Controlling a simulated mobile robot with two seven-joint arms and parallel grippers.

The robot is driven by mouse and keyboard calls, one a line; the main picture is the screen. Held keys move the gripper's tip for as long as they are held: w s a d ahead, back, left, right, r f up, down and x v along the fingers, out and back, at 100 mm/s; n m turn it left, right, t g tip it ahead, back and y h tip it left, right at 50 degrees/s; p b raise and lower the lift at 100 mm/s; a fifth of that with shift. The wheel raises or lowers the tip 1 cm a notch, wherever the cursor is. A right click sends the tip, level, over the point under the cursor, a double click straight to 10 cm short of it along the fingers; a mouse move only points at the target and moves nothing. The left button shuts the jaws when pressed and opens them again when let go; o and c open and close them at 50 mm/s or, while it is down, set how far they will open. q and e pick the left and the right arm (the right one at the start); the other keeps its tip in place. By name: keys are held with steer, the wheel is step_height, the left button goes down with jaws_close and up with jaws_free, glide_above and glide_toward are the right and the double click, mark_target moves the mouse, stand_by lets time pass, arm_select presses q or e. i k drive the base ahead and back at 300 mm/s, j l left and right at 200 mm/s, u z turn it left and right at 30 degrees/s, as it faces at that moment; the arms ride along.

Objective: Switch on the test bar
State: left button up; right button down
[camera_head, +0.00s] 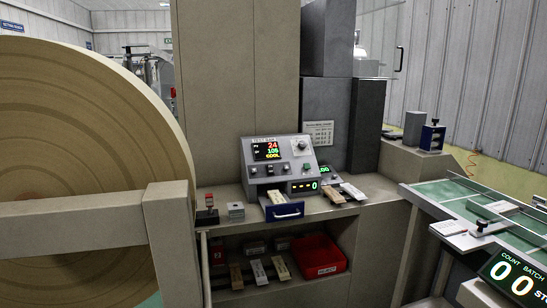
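A grey console with a sloped front (280,163) stands on the bench and looks like the test bar unit; its small heading is hard to read. Its lit display (267,151) shows a red 24, a green 106 and a yellow word that looks like COOL. A knob (302,145) and several small buttons are on its face. A dark strip with yellow marks and a green 0 (304,186) is at its lower front. Neither of my grippers is in view.
A large tan roll (75,110) behind a beige frame (90,220) fills the left. A red-topped stamp (208,205) stands left of the console. A red bin (318,256) sits on the lower shelf. A green conveyor (460,195) and a counter display (515,278) are at right.

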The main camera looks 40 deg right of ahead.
mark_target(270, 166)
steer(key=i+l, duration=0.15)
steer(key=l, duration=0.2)
steer(key=i+l, duration=0.1)
steer(key=l, duration=0.25)
steer(key=i+l, duration=0.15)
steer(key=l, duration=0.2)
steer(key=i+l, duration=0.15)
steer(key=l, duration=0.2)
